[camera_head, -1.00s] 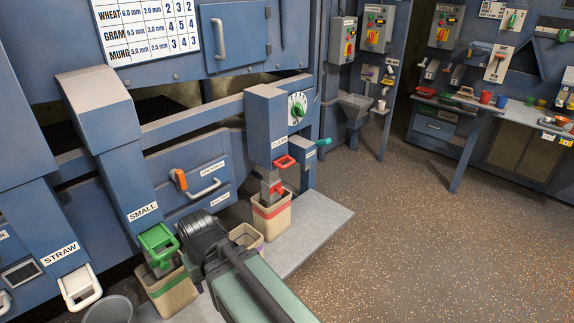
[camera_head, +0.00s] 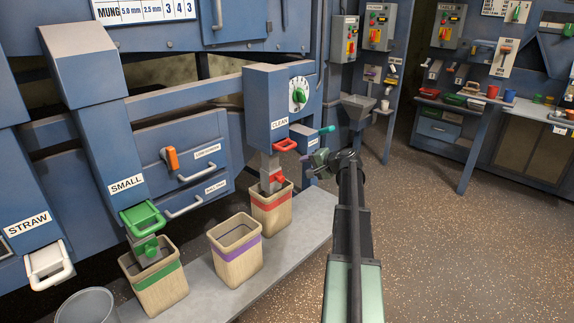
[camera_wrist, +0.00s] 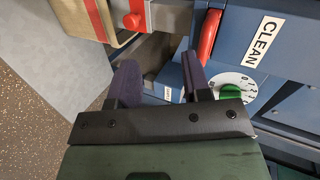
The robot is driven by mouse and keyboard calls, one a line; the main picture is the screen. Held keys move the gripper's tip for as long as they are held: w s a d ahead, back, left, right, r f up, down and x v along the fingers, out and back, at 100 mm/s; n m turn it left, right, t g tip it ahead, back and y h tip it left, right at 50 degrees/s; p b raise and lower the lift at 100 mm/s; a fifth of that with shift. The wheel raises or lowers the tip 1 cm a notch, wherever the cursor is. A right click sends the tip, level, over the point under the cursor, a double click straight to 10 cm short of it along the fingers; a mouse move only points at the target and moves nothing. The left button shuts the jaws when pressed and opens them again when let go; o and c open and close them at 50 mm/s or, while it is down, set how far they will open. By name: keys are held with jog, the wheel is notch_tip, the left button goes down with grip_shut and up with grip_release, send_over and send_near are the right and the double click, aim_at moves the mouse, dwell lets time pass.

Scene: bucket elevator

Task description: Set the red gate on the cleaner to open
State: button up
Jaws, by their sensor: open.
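The red gate handle (camera_head: 285,145) sits at the mouth of the blue chute labelled CLEAN. In the wrist view the red handle (camera_wrist: 209,36) is beside the CLEAN label, beyond the right fingertip. A smaller red part (camera_head: 277,180) is on the grey spout below, above a red-striped bag (camera_head: 271,210); it also shows in the wrist view (camera_wrist: 134,20). My gripper (camera_head: 318,165) is just right of the CLEAN chute in the head view. In the wrist view my gripper (camera_wrist: 162,72) is open, with nothing between its fingers and apart from the red handle.
A teal lever (camera_head: 327,129) sticks out of the chute's right side, close to my gripper. A green dial (camera_head: 299,96) is above. Green (camera_head: 143,217) and white (camera_head: 48,261) gates stand left. A purple-striped bag (camera_head: 235,248) is on the platform. Floor at right is clear.

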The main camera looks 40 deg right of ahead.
jog(key=w+d+r+m+t, duration=0.2)
jog(key=w+r+t, duration=0.1)
jog(key=r, duration=0.1)
jog(key=w+a+f+h+b, duration=0.1)
jog(key=w+f, duration=0.1)
jog(key=w, duration=0.8)
jog(key=shift+w+f+b, duration=0.2)
jog(key=shift+w+b, duration=0.15)
jog(key=shift+b, duration=0.05)
jog(key=shift+s, duration=0.15)
grip_shut()
